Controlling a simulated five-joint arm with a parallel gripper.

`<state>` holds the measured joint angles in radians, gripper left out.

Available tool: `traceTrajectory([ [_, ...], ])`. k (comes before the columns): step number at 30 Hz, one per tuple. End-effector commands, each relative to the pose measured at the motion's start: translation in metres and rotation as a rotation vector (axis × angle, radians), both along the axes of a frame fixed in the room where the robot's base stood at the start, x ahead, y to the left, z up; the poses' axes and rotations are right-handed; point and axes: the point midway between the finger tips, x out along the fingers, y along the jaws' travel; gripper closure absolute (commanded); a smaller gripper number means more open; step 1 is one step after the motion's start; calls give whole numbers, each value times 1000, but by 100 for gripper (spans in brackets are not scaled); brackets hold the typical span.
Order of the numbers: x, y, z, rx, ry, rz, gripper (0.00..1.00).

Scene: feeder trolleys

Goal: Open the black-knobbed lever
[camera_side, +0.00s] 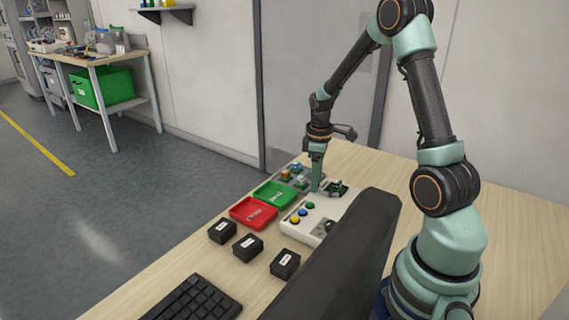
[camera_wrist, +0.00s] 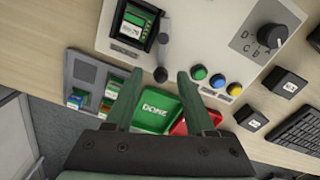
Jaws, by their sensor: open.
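The black-knobbed lever (camera_wrist: 161,60) lies on the white panel (camera_wrist: 205,30) beside a dark socket (camera_wrist: 138,30) that holds a green board with a white label. Its dark round knob (camera_wrist: 161,74) points toward my gripper. My gripper (camera_wrist: 160,75) is open, with its green fingertips on either side of the knob in the wrist view. I cannot tell whether they touch it or are at its height.
Blue, green and yellow buttons (camera_wrist: 217,81) and a black rotary dial (camera_wrist: 273,36) are on the panel. A green tray (camera_side: 276,194), a red tray (camera_side: 253,213) and a grey parts tray (camera_side: 299,178) stand close by. Black boxes (camera_side: 248,247) and a keyboard (camera_side: 193,301) lie nearer.

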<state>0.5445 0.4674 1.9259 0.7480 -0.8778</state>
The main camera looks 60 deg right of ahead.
Motion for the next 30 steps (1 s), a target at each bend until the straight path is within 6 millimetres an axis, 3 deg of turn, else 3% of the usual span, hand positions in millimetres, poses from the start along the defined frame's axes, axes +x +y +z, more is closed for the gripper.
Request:
traceTrajectory([
  [18,1,-1,105,-2,-4,-1,45],
  [23,0,0,117,-2,-3,-1,45],
  [30,0,0,119,-1,-1,-1,45],
])
